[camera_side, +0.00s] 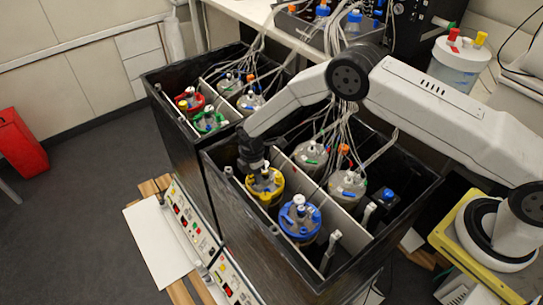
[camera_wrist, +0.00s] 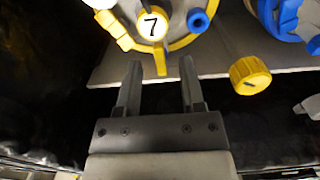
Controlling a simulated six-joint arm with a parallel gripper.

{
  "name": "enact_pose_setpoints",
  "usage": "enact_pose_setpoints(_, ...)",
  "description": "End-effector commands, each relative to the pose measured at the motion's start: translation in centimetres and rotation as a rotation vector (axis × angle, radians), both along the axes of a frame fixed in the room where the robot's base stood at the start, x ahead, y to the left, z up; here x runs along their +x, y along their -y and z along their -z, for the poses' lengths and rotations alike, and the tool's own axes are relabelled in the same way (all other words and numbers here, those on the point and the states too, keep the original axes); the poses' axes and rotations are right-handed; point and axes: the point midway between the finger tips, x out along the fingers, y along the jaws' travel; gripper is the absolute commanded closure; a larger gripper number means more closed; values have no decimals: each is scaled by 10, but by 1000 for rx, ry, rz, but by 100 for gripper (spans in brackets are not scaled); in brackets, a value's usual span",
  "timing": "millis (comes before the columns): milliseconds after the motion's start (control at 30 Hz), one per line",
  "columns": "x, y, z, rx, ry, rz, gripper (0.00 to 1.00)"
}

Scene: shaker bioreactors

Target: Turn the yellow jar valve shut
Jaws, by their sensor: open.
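The yellow-ringed jar (camera_side: 264,193) stands in the near black box, upright, at the left corner of its compartment. In the wrist view its yellow ring (camera_wrist: 190,40) and a round label reading "7" (camera_wrist: 152,25) show at the top. A narrow yellow tab (camera_wrist: 160,64) sticks out from the ring towards me. My gripper (camera_wrist: 161,68) is open, its two fingertips either side of the tab with gaps. In the side view my gripper (camera_side: 257,170) is right at the jar's top and hides part of it. A yellow lever-like part (camera_wrist: 118,30) sits at the ring's left.
A blue-ringed jar (camera_side: 300,222) stands close to the right of the yellow one. A round yellow knob (camera_wrist: 250,76) lies right of my fingers. Other jars with tubes, a divider and the black box's walls (camera_side: 215,190) crowd the space.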

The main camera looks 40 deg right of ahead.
Motion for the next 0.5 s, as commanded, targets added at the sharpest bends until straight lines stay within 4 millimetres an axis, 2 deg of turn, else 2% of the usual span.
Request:
enact_pose_setpoints(200, 0, 0, 10, 0, 1, 0, 50)
enact_pose_setpoints(467, 0, 0, 11, 0, 0, 0, 50)
enact_pose_setpoints(500, 0, 0, 11, 0, 0, 0, 56)
